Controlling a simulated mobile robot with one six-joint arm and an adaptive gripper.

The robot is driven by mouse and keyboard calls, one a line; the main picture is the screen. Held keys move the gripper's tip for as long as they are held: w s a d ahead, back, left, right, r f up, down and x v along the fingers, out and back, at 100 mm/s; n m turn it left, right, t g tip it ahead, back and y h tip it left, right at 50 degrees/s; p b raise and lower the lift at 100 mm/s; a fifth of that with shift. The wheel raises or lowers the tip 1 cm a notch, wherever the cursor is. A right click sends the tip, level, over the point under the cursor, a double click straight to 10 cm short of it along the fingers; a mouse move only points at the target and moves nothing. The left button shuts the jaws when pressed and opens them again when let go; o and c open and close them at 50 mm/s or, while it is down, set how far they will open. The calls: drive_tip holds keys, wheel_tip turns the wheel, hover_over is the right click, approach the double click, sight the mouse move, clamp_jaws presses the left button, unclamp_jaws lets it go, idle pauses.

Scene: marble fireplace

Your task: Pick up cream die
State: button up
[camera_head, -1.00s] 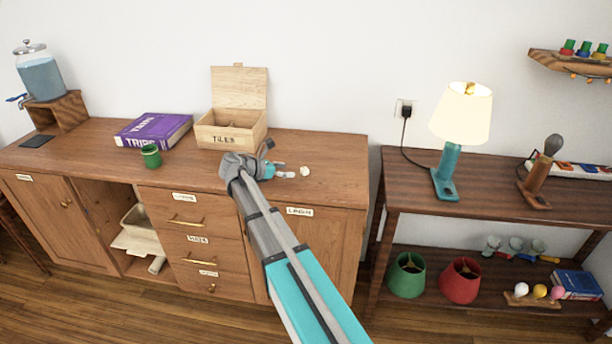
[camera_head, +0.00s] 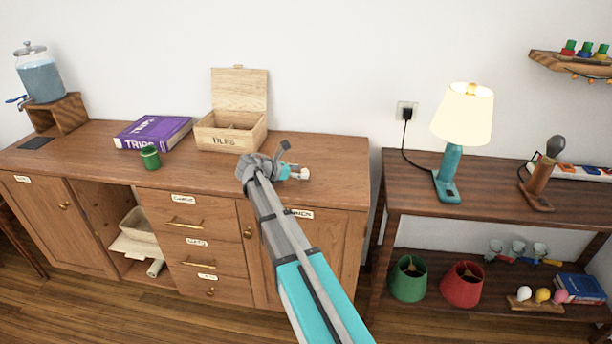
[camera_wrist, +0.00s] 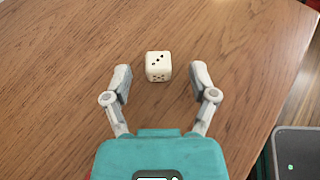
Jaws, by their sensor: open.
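The cream die (camera_wrist: 158,66) lies on the wooden cabinet top, with dark pips showing in the wrist view. In the head view the die (camera_head: 305,173) is a small pale shape near the right end of the cabinet top, beside my gripper's fingers. My gripper (camera_wrist: 160,78) is open and empty. In the wrist view its two grey fingers stand apart, with the die centred just ahead of the gap between their tips. My gripper (camera_head: 296,174) also shows in the head view, low over the cabinet top.
An open wooden tiles box (camera_head: 232,132), a purple book (camera_head: 153,131) and a green cup (camera_head: 150,157) stand left on the cabinet top (camera_head: 330,150). A shelf table (camera_head: 410,180) with a lit lamp (camera_head: 462,113) stands to the right. The top around the die is clear.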

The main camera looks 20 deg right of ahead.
drive_tip(key=shift+x, duration=1)
drive_tip(key=c, duration=0.9)
